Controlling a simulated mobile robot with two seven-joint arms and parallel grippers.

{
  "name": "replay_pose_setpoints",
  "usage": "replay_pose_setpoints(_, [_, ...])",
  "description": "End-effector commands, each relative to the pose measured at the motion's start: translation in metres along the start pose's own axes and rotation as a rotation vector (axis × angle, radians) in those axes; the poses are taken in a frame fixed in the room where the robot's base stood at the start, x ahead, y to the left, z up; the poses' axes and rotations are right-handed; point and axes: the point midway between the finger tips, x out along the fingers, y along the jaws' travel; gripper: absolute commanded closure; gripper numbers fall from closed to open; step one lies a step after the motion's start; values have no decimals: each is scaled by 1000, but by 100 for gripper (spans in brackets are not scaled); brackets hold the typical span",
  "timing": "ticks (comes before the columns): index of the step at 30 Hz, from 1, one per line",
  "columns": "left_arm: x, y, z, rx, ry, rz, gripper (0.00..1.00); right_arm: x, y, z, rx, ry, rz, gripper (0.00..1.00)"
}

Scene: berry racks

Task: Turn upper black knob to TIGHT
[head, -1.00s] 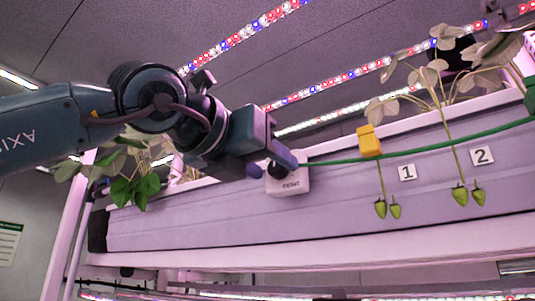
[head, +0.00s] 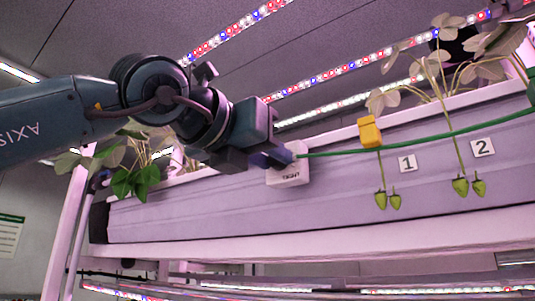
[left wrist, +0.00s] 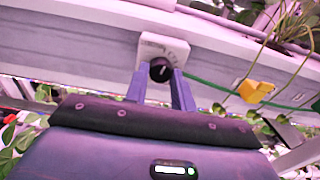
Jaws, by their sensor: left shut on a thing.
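The black knob (left wrist: 160,69) sits on a white plate (head: 288,177) labelled TIGHT, fixed to the front of the long pale trough. The plate also shows in the left wrist view (left wrist: 150,45). My left gripper (head: 284,156) reaches the plate from the left, and in the left wrist view its two blue fingers (left wrist: 161,74) stand on either side of the knob, shut on it. In the head view the fingers hide the knob. I cannot read the knob's setting for certain. My right gripper does not show.
A green line (head: 420,142) runs right from the plate along the trough (head: 200,215). A yellow clip (head: 370,131) hangs on it. Green berries (head: 460,186) hang by number tags 1 (head: 407,163) and 2 (head: 483,148). Leaves (head: 135,180) hang below my left arm.

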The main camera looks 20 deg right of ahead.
Motion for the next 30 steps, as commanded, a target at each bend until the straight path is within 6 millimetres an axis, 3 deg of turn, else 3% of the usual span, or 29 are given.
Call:
replay_pose_setpoints(11, [0, 0, 1, 122, -2, -1, 98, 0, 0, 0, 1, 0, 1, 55])
replay_pose_setpoints(30, [0, 1, 2, 705, -2, 0, 98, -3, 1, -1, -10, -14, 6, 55])
